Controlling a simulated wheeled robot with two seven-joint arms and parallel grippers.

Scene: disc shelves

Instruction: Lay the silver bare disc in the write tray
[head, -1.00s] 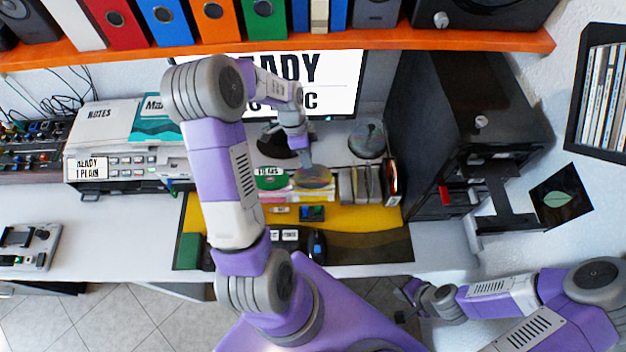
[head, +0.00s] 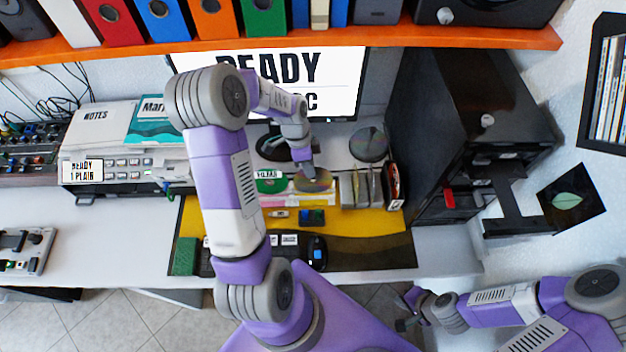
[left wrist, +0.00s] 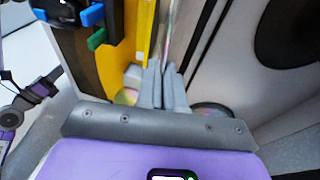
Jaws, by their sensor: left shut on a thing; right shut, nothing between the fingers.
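My left gripper (head: 309,174) is over the back middle of the desk. In the left wrist view its fingers (left wrist: 163,82) are shut on a thin disc (left wrist: 168,34), seen nearly edge-on. In the head view a dull gold-grey disc (head: 314,184) shows at the fingertips; I cannot tell if it is the silver bare one. A dark silvery disc (head: 369,146) lies at the back right of it. A black tray (head: 518,222) sticks out from the black tower (head: 440,110); no disc shows on it. My right gripper (head: 407,310) is shut and empty, in front of the desk.
A slim rack of cases (head: 362,188) stands right of the left gripper. A black card with a green leaf (head: 571,200) is right of the tray. An orange shelf (head: 400,40) runs above.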

